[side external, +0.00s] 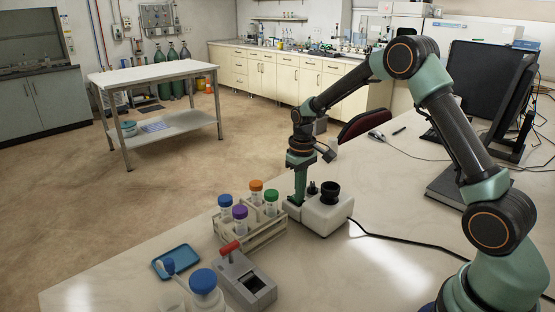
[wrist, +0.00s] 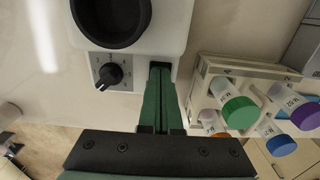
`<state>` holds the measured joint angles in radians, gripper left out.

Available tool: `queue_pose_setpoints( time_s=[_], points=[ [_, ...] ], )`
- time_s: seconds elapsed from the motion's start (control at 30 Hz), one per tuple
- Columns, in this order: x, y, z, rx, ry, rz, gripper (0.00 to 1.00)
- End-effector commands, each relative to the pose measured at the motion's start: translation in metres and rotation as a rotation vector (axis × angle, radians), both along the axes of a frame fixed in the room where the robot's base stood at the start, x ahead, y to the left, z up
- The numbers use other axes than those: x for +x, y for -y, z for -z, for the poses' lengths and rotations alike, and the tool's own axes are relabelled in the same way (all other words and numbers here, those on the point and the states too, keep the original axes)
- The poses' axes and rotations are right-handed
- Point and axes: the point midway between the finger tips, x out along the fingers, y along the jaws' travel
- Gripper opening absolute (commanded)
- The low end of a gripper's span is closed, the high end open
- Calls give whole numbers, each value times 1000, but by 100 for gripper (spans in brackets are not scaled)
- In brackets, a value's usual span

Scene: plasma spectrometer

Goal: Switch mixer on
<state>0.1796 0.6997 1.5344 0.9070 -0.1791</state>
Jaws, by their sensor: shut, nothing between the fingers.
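The mixer is a white box with a black round cup on top. In the side view the mixer (side external: 328,222) stands on the bench, with its black cup (side external: 330,190) on the right. In the wrist view the mixer (wrist: 177,32) is at the top, with its cup (wrist: 112,18) and a black dial knob (wrist: 108,74) on a marked plate. My gripper (side external: 298,203) is shut and empty, pointing down at the mixer's left end. In the wrist view my gripper (wrist: 160,68) has its tips over a dark recess to the right of the knob. The tips hide most of that recess; contact is unclear.
A tube rack (side external: 266,238) with colour-capped tubes stands close left of the mixer. A grey device with a red handle (side external: 230,247), a blue-capped bottle (side external: 204,281) and a blue tray (side external: 183,257) are nearer. A black cable (side external: 400,239) runs right from the mixer.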

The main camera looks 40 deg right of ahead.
Motion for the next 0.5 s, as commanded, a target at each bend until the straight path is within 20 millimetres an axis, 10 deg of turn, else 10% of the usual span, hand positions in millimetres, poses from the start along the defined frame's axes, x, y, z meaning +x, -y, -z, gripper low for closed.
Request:
queue_pose_setpoints(
  time_s=[0.5],
  points=[
    [0,0,-19,0,1,0,0]
  ],
)
